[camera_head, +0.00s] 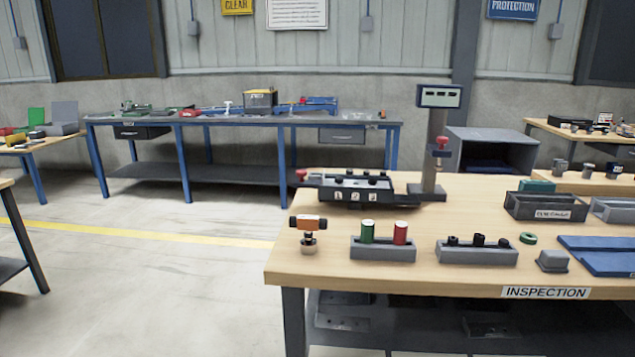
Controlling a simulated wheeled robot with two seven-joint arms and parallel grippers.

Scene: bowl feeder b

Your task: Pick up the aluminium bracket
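I cannot pick out the aluminium bracket for certain. A small grey block-like piece (552,261) lies near the front of the wooden inspection table (440,274), left of a blue tray; its material is not clear at this size. Neither of my grippers is in view.
On the inspection table stand a gauge stand (436,150), a dark fixture (355,190), an orange-topped tool (308,224), a grey block with green and red cylinders (383,250), a holder with black pieces (477,253) and a blue tray (610,262). Open floor (150,290) lies left.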

